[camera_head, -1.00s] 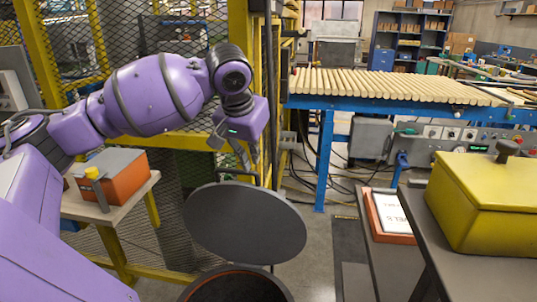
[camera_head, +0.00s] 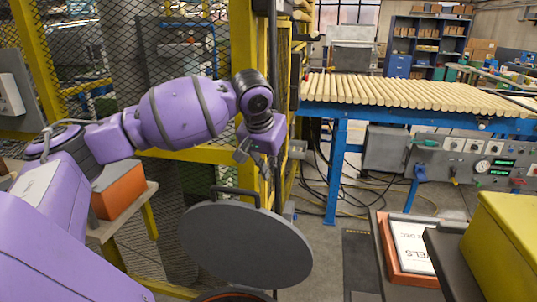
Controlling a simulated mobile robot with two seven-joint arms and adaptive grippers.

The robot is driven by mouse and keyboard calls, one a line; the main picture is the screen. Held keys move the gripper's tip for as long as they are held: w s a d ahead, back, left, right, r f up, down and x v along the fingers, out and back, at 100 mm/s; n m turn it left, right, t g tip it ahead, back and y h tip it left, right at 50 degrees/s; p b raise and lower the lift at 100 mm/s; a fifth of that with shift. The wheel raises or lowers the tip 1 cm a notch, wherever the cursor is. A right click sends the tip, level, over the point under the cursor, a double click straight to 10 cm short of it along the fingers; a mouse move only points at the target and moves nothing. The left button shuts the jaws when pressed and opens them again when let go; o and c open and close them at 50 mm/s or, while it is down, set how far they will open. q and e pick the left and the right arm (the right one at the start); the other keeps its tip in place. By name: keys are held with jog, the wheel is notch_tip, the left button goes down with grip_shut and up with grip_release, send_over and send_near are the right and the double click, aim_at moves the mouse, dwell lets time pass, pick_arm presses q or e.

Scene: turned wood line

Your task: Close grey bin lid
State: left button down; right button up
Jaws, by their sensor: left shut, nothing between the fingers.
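The grey bin lid (camera_head: 246,246) is a round dark grey disc with a bar handle (camera_head: 236,192) at its back edge. It stands tilted open above the bin. Only a small part of the bin's rim (camera_head: 236,295) shows at the bottom edge of the head view. My left gripper (camera_head: 256,164) hangs pointing down just above and behind the lid, up and to the right of the handle. It is shut and empty, and appears apart from the lid. My right gripper is not in view.
A yellow mesh fence with a post (camera_head: 242,70) stands close behind my left arm. An orange box (camera_head: 118,190) sits on a small table at left. A blue roller conveyor (camera_head: 420,108) and a yellow box (camera_head: 507,240) are at right. Grey floor lies between.

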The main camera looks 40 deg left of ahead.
pick_arm(q)
jog(key=shift+s+d+f+p, duration=0.2)
jog(key=shift+s+f+p, duration=0.05)
jog(key=shift+s, duration=0.35)
jog(key=shift+s+d+f+p, duration=0.15)
jog(key=shift+s+f+p, duration=0.05)
jog(key=shift+s, duration=0.35)
jog(key=shift+s+d+f+p, duration=0.2)
jog(key=shift+s+f+p, duration=0.05)
jog(key=shift+s, duration=0.35)
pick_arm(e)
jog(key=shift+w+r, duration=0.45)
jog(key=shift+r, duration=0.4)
